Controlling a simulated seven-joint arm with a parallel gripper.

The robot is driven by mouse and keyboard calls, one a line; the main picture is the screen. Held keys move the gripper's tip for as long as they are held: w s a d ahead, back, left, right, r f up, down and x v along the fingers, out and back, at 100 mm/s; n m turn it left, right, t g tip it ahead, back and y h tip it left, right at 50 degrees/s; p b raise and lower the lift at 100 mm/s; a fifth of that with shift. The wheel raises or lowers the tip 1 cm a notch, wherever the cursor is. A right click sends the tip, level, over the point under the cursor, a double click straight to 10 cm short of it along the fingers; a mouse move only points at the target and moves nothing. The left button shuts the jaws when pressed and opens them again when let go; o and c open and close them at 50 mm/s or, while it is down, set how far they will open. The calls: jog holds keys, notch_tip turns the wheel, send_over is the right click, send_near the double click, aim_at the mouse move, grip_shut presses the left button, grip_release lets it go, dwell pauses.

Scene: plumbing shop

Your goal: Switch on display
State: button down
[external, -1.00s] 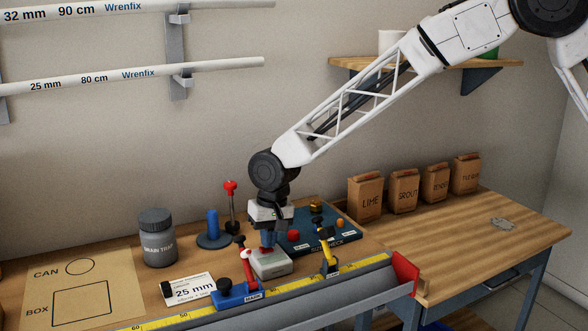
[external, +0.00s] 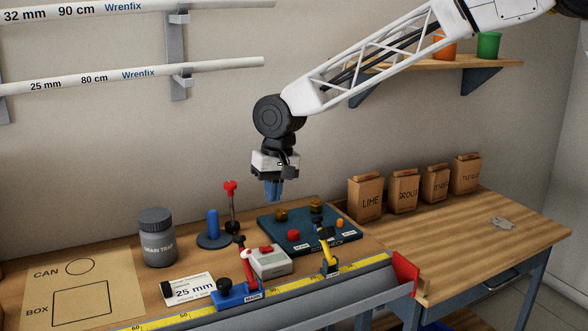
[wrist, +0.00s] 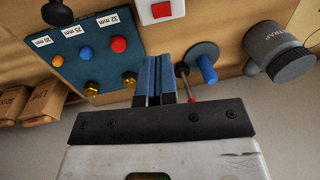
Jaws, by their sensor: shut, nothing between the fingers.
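A small pale box (external: 270,263) with a red button or switch (external: 266,248) on top sits on the bench behind the yellow measuring rail. It also shows at the top of the wrist view (wrist: 148,19), with its red part (wrist: 161,10) facing up. I cannot tell whether the switch is on or off, and no lit screen is plain to see. My gripper (external: 273,194) hangs in the air above the box, pointing down, with its blue fingers shut and empty. The fingers show in the wrist view (wrist: 155,78), apart from the box.
A blue board (external: 308,231) with coloured knobs lies right of the box. A blue peg (external: 213,226), a red-topped lever (external: 231,205) and a drain-trap jar (external: 158,240) stand to the left.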

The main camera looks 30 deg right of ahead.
aim_at(261, 248)
jog(key=shift+d+r, duration=0.15)
jog(key=shift+r, duration=0.9)
jog(key=shift+a, duration=0.75)
jog(key=shift+f, duration=0.15)
jog(key=f, duration=0.4)
jog(key=a+f, duration=0.1)
jog(key=f, duration=0.8)
jog(key=shift+a+f, duration=0.35)
jog(key=shift+a, duration=0.05)
jog(key=shift+f, duration=0.2)
